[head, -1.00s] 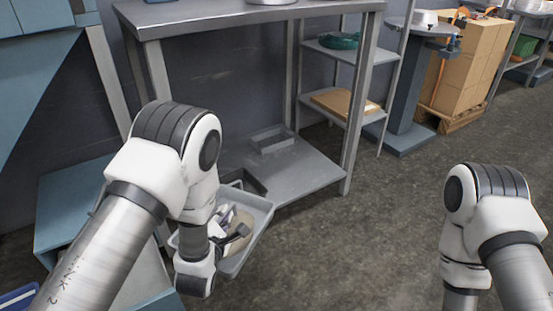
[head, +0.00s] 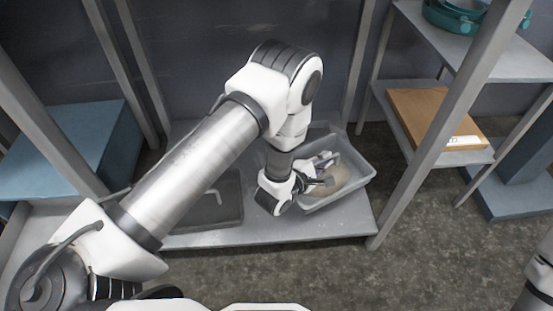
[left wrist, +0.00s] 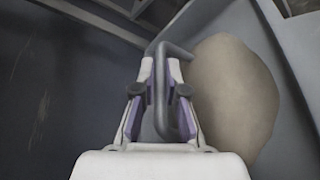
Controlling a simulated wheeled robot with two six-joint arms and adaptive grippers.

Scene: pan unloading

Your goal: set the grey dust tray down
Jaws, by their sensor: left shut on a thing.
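The grey dust tray (head: 358,171) is over the right part of the lower grey shelf (head: 270,228) in the head view. A beige heap (head: 338,181) lies in it. My left gripper (head: 325,170) reaches into the tray from the left. In the left wrist view, my left gripper (left wrist: 160,78) is shut on the tray's grey bar handle (left wrist: 164,50), with the beige heap (left wrist: 235,95) to its right. I cannot tell whether the tray's underside touches the shelf. My right gripper is out of view; only part of that arm shows at the right edge.
A dark shallow tray (head: 208,208) with a handle lies on the shelf to the left, partly behind my arm. A side shelf holds a brown board (head: 430,118).

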